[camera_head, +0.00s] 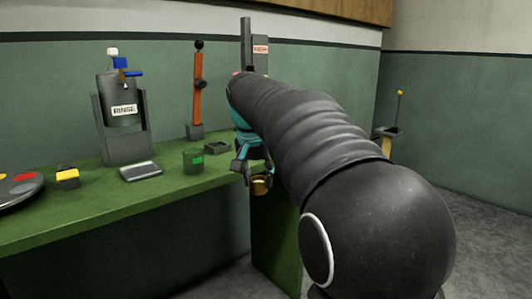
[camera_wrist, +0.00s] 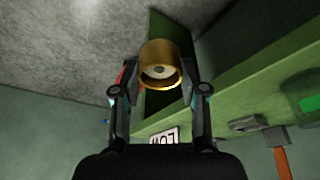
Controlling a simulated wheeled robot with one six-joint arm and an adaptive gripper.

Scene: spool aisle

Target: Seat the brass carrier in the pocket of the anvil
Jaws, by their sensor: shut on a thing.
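The brass carrier (camera_wrist: 160,52) is a short hollow gold cylinder with a pale round spot inside its open end. My gripper (camera_wrist: 158,74) is shut on it, one finger on each side. In the head view the carrier (camera_head: 261,187) hangs below my gripper (camera_head: 254,171), by the right end of the green bench. I cannot tell for sure which thing is the anvil. A grey press-like column (camera_head: 250,45) with a label stands behind my arm, its lower part hidden. A small dark grey block with a shallow recess (camera_head: 217,148) lies on the bench.
Open floor (camera_head: 480,210) lies to the right.

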